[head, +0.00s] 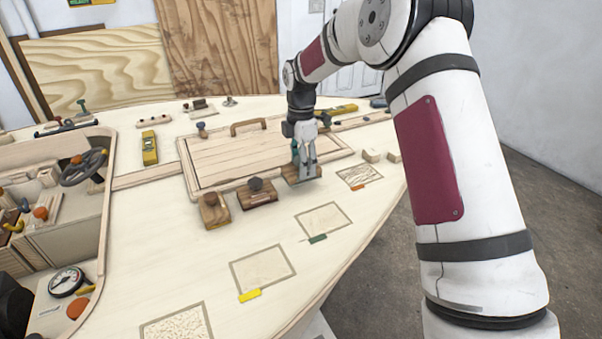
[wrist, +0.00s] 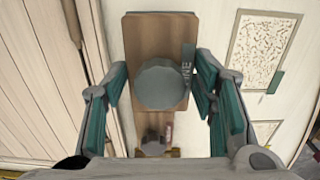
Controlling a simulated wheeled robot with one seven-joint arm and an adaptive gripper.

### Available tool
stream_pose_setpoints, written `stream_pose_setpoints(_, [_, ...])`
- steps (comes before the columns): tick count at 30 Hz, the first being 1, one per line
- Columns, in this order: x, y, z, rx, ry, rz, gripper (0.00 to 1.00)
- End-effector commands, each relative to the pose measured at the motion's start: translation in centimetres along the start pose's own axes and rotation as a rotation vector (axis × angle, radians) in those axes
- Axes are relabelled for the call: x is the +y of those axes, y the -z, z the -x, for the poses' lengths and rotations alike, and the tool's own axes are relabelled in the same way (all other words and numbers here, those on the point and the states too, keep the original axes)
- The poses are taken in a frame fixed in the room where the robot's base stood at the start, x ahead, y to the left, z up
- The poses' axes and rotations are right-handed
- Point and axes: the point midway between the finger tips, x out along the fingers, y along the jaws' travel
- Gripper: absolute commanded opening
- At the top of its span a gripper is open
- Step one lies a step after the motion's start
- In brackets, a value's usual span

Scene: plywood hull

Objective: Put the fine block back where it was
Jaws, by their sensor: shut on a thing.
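The fine block is a brown wooden slab with a grey round knob and a teal label whose visible letters end in "NE". It shows in the wrist view (wrist: 160,30), and in the head view (head: 301,179) it is under my gripper (head: 306,160), at the right end of a row of knobbed blocks. My gripper (wrist: 160,95) has its teal-padded fingers on both sides of the block and is shut on it. The fingertips partly hide the block in the head view. I cannot tell whether the block touches the surface.
Two other knobbed blocks (head: 214,210) (head: 258,192) stand to the left. Outlined patches with a red tag (head: 360,176), a green tag (head: 323,217) and a yellow tag (head: 262,267) lie along the right edge. A wooden hatch (head: 235,160) lies behind. Small wooden cubes (head: 372,155) are at right.

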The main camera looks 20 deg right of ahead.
Motion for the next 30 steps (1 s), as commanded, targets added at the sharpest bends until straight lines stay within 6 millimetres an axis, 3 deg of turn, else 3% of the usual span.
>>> stream_pose_setpoints(7, [0.0,0.0,-3.4,0.000,0.001,0.000,0.17])
stream_pose_setpoints(19, [0.0,0.0,-3.9,0.000,0.000,-0.001,0.17])
stream_pose_setpoints(20, [0.0,0.0,-3.9,0.000,0.001,-0.001,0.57])
stream_pose_setpoints(22, [0.0,0.0,-3.9,0.000,0.001,-0.001,0.72])
stream_pose_setpoints(30, [0.0,0.0,-3.9,0.000,0.000,-0.001,0.72])
